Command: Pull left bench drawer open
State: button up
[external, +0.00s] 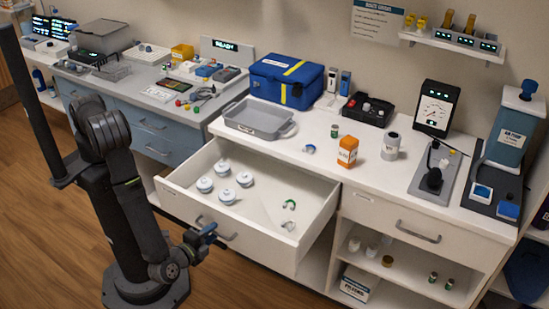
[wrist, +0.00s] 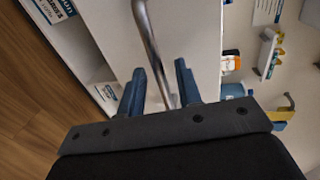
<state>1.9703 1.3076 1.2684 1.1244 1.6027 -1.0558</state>
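The left bench drawer (external: 263,250) is white and stands pulled well out from the bench. My gripper (external: 208,231) is at the handle in the external view. In the wrist view, the handle (wrist: 147,30) runs between my two blue fingers (wrist: 161,72). The fingers are apart, with visible gaps beside the bar; I see no firm contact.
The closed right drawer (external: 400,222) and an open shelf (external: 395,275) are at the right. A grey tray (external: 258,118), blue bag (external: 285,78) and orange bottle (external: 347,152) stand on the counter. Wooden floor (external: 40,200) is clear at the left.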

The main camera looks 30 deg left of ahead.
jog(key=v, duration=1.7)
jog(key=shift+s, duration=0.2)
jog(key=x, duration=1.7)
jog(key=shift+w, duration=0.3)
jog(key=shift+s, duration=0.1)
jog(key=v, duration=1.7)
jog(key=shift+s, duration=0.2)
jog(key=x, duration=1.8)
jog(key=shift+w+r, duration=0.1)
jog(key=shift+w, duration=0.1)
